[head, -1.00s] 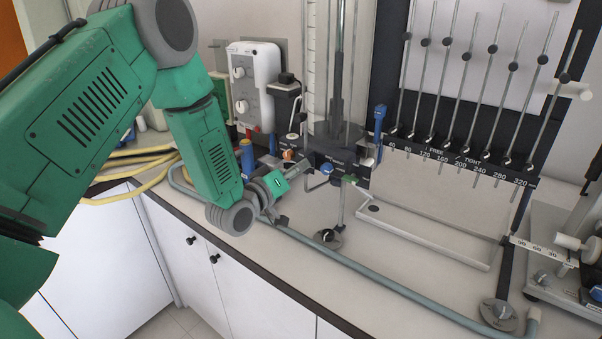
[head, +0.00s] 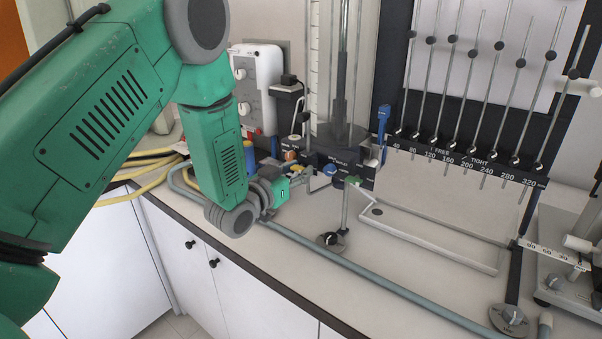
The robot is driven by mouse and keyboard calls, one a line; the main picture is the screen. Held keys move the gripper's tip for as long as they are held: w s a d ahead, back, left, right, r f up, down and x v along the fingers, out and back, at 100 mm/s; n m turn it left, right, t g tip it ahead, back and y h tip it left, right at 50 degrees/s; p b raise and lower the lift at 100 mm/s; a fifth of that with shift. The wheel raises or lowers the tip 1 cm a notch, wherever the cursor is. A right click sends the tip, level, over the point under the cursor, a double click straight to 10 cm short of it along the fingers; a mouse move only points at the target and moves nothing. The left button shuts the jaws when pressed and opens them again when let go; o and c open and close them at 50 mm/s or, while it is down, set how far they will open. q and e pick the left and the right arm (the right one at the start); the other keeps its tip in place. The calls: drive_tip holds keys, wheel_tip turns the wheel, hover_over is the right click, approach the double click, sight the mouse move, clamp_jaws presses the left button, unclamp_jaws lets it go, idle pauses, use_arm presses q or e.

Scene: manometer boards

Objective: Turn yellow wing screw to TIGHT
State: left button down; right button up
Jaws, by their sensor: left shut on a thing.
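My left gripper (head: 308,178) reaches in from the left to the front of the dark base block (head: 345,160) under the clear column. Its fingers are shut at the block's front, between an orange knob (head: 290,155) and a blue knob (head: 330,170). The yellow wing screw is mostly hidden by the fingers, which appear closed on it; its angle cannot be read. A green knob (head: 352,181) sits further right on a thin upright post. My right gripper is out of view.
A manometer board (head: 470,158) with several rods and black beads stands at the right, marked FREE and TIGHT. A grey hose (head: 380,283) runs along the counter's front edge. Yellow hoses (head: 140,165) lie at the left.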

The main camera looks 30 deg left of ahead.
use_arm(q)
drive_tip(key=shift+w+a+r, duration=0.1)
drive_tip(key=shift+a+r, duration=0.05)
drive_tip(key=shift+r, duration=0.15)
drive_tip(key=c, duration=1.1)
unclamp_jaws()
drive_tip(key=shift+s, duration=0.3)
drive_tip(key=shift+f, duration=0.1)
drive_tip(key=shift+f, duration=0.1)
drive_tip(key=s, duration=0.8)
drive_tip(key=s+a, duration=0.1)
drive_tip(key=s, duration=0.3)
drive_tip(key=shift+w, duration=0.1)
